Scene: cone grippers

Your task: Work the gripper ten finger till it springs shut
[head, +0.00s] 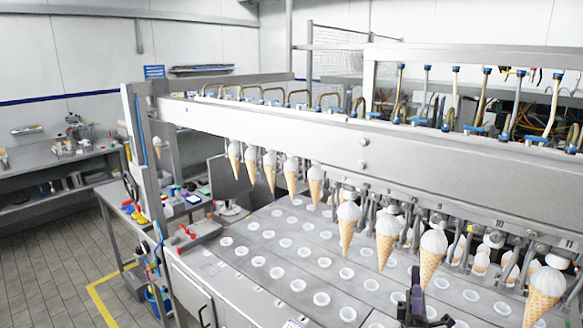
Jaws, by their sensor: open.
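A row of cone grippers hangs under the long metal beam (270,125). Several hold ice cream cones, such as a front cone (386,243) and another front cone (432,255). A wider gap separates that cone from the rightmost cone (545,292). My gripper (416,285), dark and small in the picture, is at the bottom right, below the cones and in front of the row. It is open, and I see nothing held in it.
A metal deck (300,245) with rows of round white-rimmed holes lies under the cones. Hoses and blue fittings (455,98) line the beam's top. A red-handled box (192,236) stands at the deck's left end. Tiled floor (45,265) is clear at left.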

